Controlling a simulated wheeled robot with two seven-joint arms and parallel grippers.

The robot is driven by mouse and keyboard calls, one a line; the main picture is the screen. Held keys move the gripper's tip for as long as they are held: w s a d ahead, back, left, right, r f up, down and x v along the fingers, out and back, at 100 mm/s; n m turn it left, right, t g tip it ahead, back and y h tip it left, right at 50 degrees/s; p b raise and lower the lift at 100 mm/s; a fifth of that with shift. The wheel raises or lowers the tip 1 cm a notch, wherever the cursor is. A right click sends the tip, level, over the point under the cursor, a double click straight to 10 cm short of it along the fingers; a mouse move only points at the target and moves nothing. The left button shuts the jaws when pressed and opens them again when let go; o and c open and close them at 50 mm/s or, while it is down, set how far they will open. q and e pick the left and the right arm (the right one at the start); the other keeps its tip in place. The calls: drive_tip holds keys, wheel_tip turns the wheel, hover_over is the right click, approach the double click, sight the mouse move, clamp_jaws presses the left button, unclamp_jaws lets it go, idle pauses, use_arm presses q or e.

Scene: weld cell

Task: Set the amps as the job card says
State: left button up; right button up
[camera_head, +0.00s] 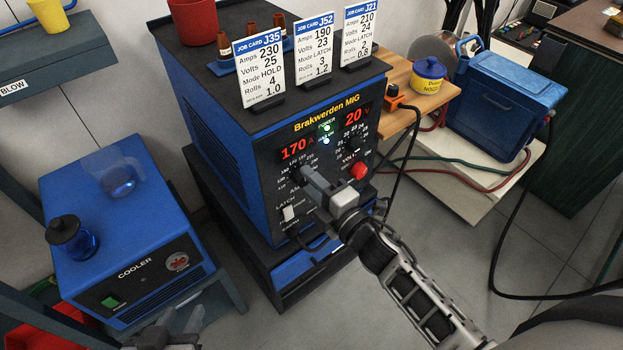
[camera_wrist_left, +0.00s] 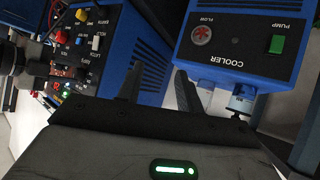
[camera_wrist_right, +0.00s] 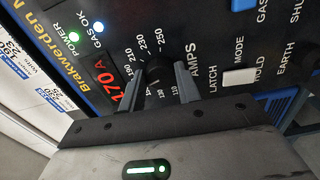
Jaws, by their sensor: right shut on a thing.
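The blue Brakwerden MIG welder (camera_head: 230,120) stands in the middle of the head view. Its red amps display (camera_head: 297,148) reads 170 A and the volts display (camera_head: 357,115) reads 20 V. My right gripper (camera_head: 306,172) is shut on the black amps knob (camera_wrist_right: 156,72), on a dial marked from 110 to 250. Three job cards stand on the welder: J35 (camera_head: 262,70) says 230 amps, J52 (camera_head: 316,50) says 190, J21 (camera_head: 361,33) says 210. My left gripper (camera_wrist_left: 158,88) is open and empty, low in front of the cooler.
The white latch/hold mode switch (camera_wrist_right: 240,76) is beside the amps knob. A red volts-side knob (camera_head: 358,171) is at the panel's right. The blue cooler (camera_head: 130,220) with a jar (camera_head: 75,238) stands left. A blue toolbox (camera_head: 503,100) is at right. Floor in front is clear.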

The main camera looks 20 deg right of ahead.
drive_tip(key=m+p, duration=0.4)
drive_tip(key=m, duration=0.8)
drive_tip(key=shift+a+f+m, duration=0.1)
drive_tip(key=shift+f+m, duration=0.05)
drive_tip(key=shift+m, duration=0.25)
drive_tip(key=shift+m+p, duration=0.4)
drive_tip(key=shift+m, duration=0.7)
use_arm(q)
drive_tip(key=shift+s+a+r+m+y, duration=0.15)
drive_tip(key=shift+a+r, duration=0.1)
drive_tip(key=shift+r, duration=0.25)
drive_tip(key=shift+s+a+r+m+y, duration=0.1)
drive_tip(key=shift+a+r+m+y, duration=0.1)
drive_tip(key=shift+r, duration=0.3)
use_arm(e)
drive_tip(key=shift+a+m, duration=0.1)
drive_tip(key=shift+m, duration=0.9)
drive_tip(key=shift+s+f, duration=0.1)
use_arm(q)
drive_tip(key=shift+g, duration=0.3)
use_arm(e)
drive_tip(key=o, duration=1)
drive_tip(key=shift+c, duration=0.2)
